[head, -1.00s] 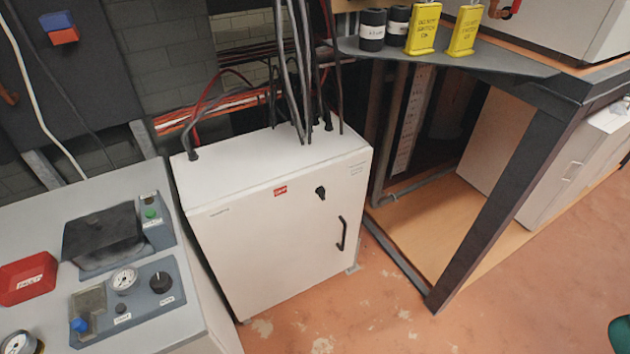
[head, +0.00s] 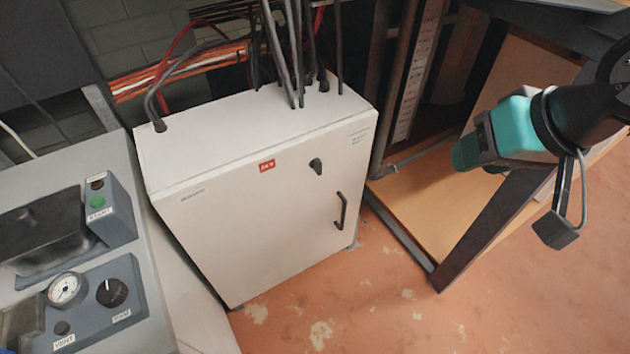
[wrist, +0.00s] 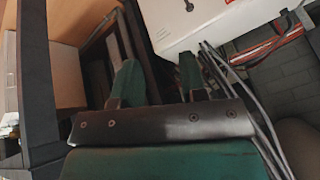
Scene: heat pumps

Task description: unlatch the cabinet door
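The white cabinet (head: 250,215) stands upright in the middle of the head view, its door closed. A black latch knob (head: 316,166) sits near the door's upper right, above a dark vertical handle (head: 341,210). My gripper (head: 468,152) is teal and hangs to the right of the cabinet, apart from the latch. In the wrist view its two green fingers (wrist: 158,78) are spread with nothing between them. The cabinet (wrist: 190,25) also shows there, upside down, beyond the fingers. A small dark part at its top edge is too unclear to name.
Grey cables (head: 290,50) rise from the cabinet top. A grey control panel (head: 150,300) with gauge and knob stands at left, close to the cabinet. A dark table leg (head: 490,235) stands at right. Reddish floor (head: 390,315) is free in front.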

